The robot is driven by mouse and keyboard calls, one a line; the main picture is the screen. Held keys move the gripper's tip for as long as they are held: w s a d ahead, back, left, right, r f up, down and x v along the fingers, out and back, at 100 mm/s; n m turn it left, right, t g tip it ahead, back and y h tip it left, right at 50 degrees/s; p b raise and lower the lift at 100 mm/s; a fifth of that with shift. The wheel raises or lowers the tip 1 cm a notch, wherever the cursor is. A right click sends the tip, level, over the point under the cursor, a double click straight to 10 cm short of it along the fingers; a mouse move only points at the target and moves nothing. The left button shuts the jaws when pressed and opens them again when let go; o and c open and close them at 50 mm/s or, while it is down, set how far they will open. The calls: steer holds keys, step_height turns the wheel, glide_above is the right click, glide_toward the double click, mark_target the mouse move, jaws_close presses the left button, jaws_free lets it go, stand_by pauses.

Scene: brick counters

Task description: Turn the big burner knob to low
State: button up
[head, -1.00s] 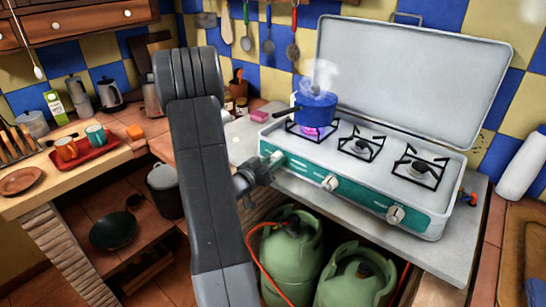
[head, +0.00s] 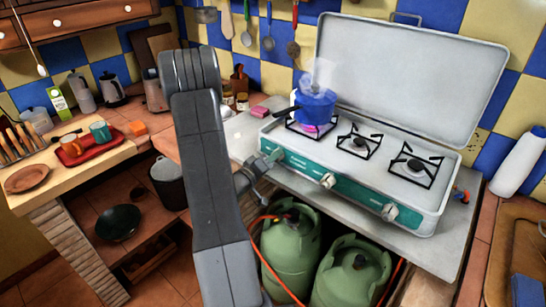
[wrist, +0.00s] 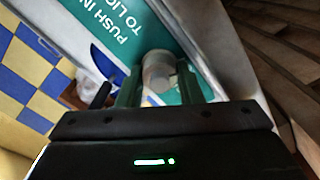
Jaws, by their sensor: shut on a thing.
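The teal-fronted camping stove (head: 345,190) has three knobs along its front. The leftmost knob, under the lit burner, is mostly hidden by my gripper (head: 268,165) in the head view. In the wrist view, this pale knob (wrist: 157,70) sits between the two green fingers of my gripper (wrist: 158,88). The fingers are shut on its sides. The teal panel beside it carries white lettering. A blue pot (head: 317,104) steams on the left burner, with a small pinkish-purple flame (head: 314,129) beneath. The knob's pointer mark cannot be read.
The middle knob (head: 327,181) and right knob (head: 389,212) are clear of my gripper. The stove lid (head: 415,75) stands open behind. Green gas bottles (head: 290,245) stand below the counter. A red tray (head: 90,147) with mugs lies on the left counter.

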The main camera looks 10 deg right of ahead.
stand_by(0.5)
steer(key=o, duration=1)
steer(key=shift+a, duration=0.1)
steer(key=b+v, duration=0.2)
steer(key=v, duration=1.1)
steer(key=shift+s+a, duration=0.25)
steer(key=p+x, duration=0.2)
steer(key=x, duration=1.1)
steer(key=shift+w+d, duration=0.25)
steer(key=shift+d, duration=0.05)
